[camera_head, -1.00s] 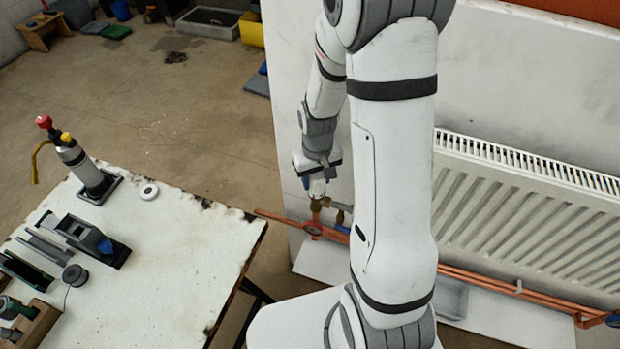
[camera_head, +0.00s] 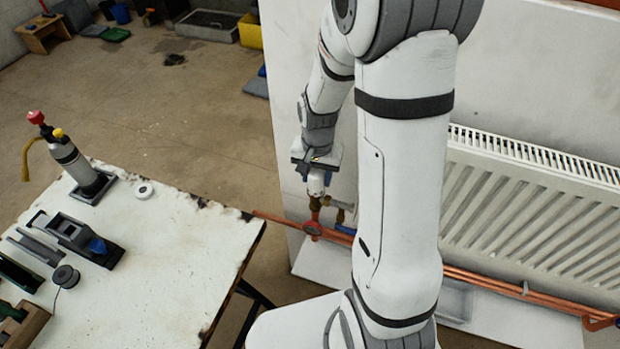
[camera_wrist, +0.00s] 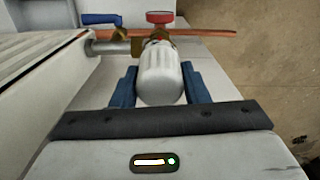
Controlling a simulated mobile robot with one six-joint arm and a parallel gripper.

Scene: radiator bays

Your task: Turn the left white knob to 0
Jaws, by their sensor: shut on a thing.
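The left white knob (camera_wrist: 160,75) is a ribbed white cylinder on a brass valve at the left end of the radiator. In the wrist view my gripper (camera_wrist: 160,88) has its two blue fingers on either side of the knob, shut on it. No number or mark on the knob can be read. In the head view my gripper (camera_head: 317,178) points down at the white knob (camera_head: 316,187), which shows small below it and is partly hidden by the gripper.
A red round handle (camera_wrist: 160,17) and a blue lever (camera_wrist: 101,18) sit near the valve, beside copper pipes (camera_head: 480,276). The radiator (camera_head: 540,205) stands at the right. A worn white table (camera_head: 170,260) with tools is at the left.

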